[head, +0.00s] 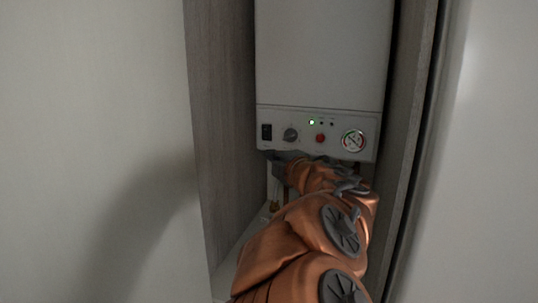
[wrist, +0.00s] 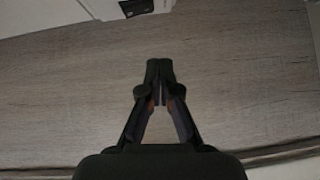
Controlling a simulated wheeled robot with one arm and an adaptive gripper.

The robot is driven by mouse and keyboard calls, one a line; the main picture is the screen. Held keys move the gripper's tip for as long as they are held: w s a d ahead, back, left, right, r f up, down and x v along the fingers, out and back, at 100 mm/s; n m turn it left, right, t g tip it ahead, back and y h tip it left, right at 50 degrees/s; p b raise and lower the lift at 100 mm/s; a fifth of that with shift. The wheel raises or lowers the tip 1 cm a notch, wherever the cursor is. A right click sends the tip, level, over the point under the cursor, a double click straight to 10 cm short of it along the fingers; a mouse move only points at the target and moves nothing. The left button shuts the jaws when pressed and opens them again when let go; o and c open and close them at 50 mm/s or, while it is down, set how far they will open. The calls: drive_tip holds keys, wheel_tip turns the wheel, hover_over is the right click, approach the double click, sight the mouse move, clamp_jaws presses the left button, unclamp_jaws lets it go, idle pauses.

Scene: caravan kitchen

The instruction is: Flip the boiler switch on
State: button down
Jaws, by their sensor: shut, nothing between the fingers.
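The boiler (head: 318,60) is a white box set in a wood-grain cabinet in the head view. Its black boiler switch (head: 266,132) is at the left end of the control panel. Which way the switch is set is too small to tell. A green light (head: 311,122) is lit on the panel. My gripper (head: 272,156) is just below the panel, under the switch, mostly hidden by my arm. In the wrist view my gripper (wrist: 159,66) has its fingertips together, empty, in front of the wood-grain wall. Part of the black switch (wrist: 137,7) shows at the top edge.
The panel also has a grey knob (head: 290,135), a red button (head: 320,139) and a round gauge (head: 353,141). The cabinet's left wall (head: 222,110) and right wall (head: 408,100) stand close on both sides of the boiler. Pipes below it are partly hidden.

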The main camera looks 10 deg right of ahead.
drive_tip(key=shift+f+v, duration=0.15)
drive_tip(key=shift+v, duration=0.6)
drive_tip(key=shift+f+v, duration=0.1)
drive_tip(key=shift+v, duration=0.65)
